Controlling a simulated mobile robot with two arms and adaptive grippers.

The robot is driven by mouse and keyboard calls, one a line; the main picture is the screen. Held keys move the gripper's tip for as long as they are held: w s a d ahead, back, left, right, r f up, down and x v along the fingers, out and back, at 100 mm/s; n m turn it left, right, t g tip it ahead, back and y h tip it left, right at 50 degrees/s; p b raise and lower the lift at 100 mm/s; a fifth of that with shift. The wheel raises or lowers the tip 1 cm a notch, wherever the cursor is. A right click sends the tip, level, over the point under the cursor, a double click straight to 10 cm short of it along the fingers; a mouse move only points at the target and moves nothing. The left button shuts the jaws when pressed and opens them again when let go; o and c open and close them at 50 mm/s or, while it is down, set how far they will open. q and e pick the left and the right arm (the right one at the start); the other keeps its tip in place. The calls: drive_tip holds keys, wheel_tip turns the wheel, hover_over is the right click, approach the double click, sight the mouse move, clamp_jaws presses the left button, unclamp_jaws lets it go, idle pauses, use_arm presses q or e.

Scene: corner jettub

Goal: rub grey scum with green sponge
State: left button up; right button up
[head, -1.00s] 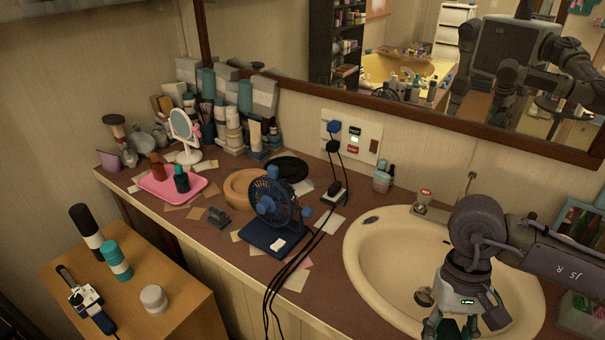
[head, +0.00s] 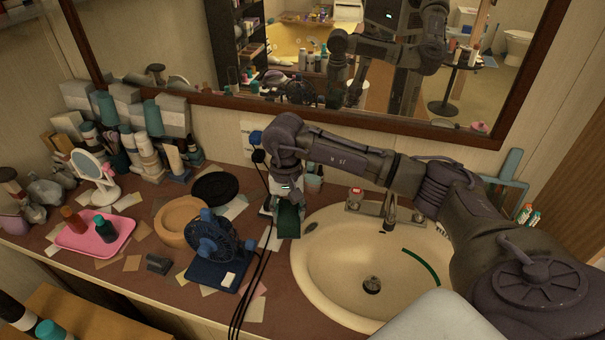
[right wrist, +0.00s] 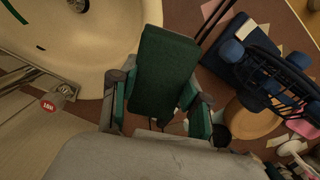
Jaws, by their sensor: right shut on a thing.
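My right gripper (head: 289,198) is shut on the dark green sponge (head: 288,222), just beyond the left rim of the cream sink basin (head: 318,290). In the right wrist view the sponge (right wrist: 165,70) is a flat block between the two green-padded fingers of my right gripper (right wrist: 165,108). It overlaps the basin's edge (right wrist: 120,30) there; I cannot tell whether it touches anything. No grey scum can be made out. A dark green curved strip (head: 422,265) lies inside the basin's right side. My left gripper is not in view.
A blue fan (head: 212,238) and black cables (head: 256,285) stand close left of the sponge. A wooden ring (head: 182,222), pink tray (head: 95,235) and several bottles crowd the counter's left. The tap (head: 389,207) rises behind the basin. The mirror covers the back wall.

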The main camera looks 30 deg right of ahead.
drive_tip(key=shift+m, duration=0.9)
drive_tip(key=d, duration=0.1)
drive_tip(key=w+d+p, duration=0.1)
drive_tip(key=d, duration=0.1)
drive_tip(key=d+p, duration=0.1)
drive_tip(key=shift+w+d+r, duration=0.15)
drive_tip(key=shift+w+r, duration=0.05)
drive_tip(key=shift+w, duration=0.2)
use_arm(q)
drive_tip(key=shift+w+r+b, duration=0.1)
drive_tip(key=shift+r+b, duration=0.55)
drive_tip(key=shift+b, duration=0.55)
use_arm(e)
drive_tip(key=shift+m, duration=0.3)
drive_tip(key=f, duration=0.3)
drive_tip(key=d+f, duration=0.1)
drive_tip(key=f, duration=0.1)
drive_tip(key=shift+w+d+f, duration=0.1)
drive_tip(key=shift+w+f, duration=0.1)
drive_tip(key=shift+w, duration=0.05)
drive_tip(key=shift+t, duration=0.3)
